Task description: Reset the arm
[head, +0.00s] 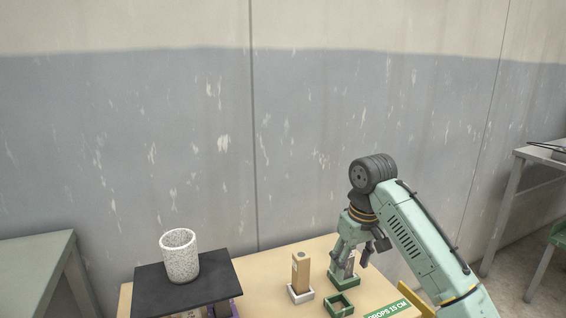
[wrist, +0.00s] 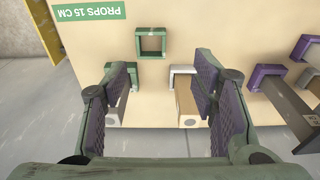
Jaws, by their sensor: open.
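My gripper (head: 358,256) is open, with its fingers pointing down near a green holder (head: 345,280) at the table's right side. In the wrist view its two fingers (wrist: 165,85) are spread wide with nothing held between them. A pale upright prop (head: 350,266) stands in that green holder, partly hidden by my gripper in the head view. It also shows beside the left finger in the wrist view (wrist: 112,115). I cannot tell whether a finger touches it.
A wooden block (head: 301,268) stands in a white holder (head: 301,296). An empty green square holder (head: 340,310) sits in front. A speckled cup (head: 180,256) stands on a black board (head: 160,290) at the left. A green label (wrist: 88,12) reads "PROPS 15 CM". Air above the table is clear.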

